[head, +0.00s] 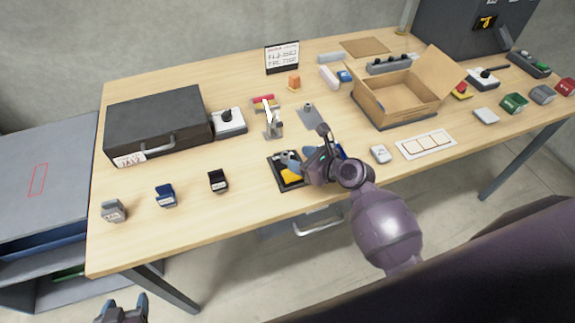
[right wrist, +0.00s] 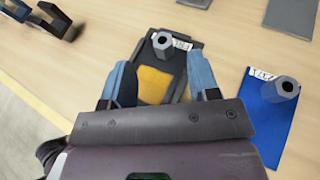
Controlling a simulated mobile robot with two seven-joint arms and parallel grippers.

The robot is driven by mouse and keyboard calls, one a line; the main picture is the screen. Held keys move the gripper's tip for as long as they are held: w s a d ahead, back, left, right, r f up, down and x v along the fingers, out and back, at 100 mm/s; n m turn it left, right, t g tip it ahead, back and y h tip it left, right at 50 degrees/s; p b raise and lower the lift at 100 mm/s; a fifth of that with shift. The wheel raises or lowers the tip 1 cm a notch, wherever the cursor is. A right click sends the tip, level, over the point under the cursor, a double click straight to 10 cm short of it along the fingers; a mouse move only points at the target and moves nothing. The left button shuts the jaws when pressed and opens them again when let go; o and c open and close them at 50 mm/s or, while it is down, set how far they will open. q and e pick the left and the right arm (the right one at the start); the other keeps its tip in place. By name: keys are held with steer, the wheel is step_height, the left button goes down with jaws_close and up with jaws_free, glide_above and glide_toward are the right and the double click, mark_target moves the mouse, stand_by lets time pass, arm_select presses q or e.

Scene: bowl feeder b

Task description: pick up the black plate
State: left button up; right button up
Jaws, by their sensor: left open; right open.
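The black plate (head: 276,169) lies flat near the table's front edge in the head view. It has a yellow patch and a grey hexagonal post with a white label. The right wrist view shows the plate (right wrist: 178,60) from above. My right gripper (head: 293,163) is open over the plate. In the right wrist view its blue fingers (right wrist: 163,82) lie along the plate's two sides with the yellow patch between them. I cannot tell whether they touch it. My left gripper (head: 122,309) is open and empty, low at the left, off the table.
A blue plate (right wrist: 263,112) with a similar post lies just right of the black plate. A metal stand (head: 273,125) and a grey plate (head: 309,116) are behind. An open cardboard box (head: 399,112) stands at the right.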

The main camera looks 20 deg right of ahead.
mark_target(288, 156)
steer(key=shift+f+b+x, duration=0.15)
steer(key=shift+b+x, duration=0.1)
steer(key=shift+x, duration=1.1)
steer(key=shift+f+b+x, duration=0.15)
steer(key=shift+b+x, duration=0.1)
steer(key=shift+x, duration=1.1)
steer(key=shift+d, duration=0.2)
